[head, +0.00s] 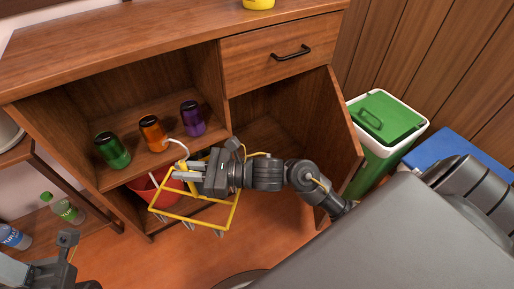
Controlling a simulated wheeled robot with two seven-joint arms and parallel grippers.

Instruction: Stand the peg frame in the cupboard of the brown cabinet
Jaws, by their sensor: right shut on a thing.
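The peg frame (236,212) is a yellow wire frame with grey pegs or feet along its lower side. My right gripper (184,176) is shut on it and holds it tilted in front of the cabinet's lower left part. The brown cabinet (150,45) has a cupboard (262,117) at the right under the drawer, with its door (335,140) standing open. My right arm hides part of the cupboard's lower opening. My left gripper (62,262) is partly in view at the lower left corner, away from the frame; its jaws are unclear.
Green (113,151), orange (152,133) and purple (192,119) jars stand on the cabinet's left shelf. A red bucket (146,188) is below, partly behind the frame. A green-lidded bin (386,119) and a blue box (452,147) stand right of the door.

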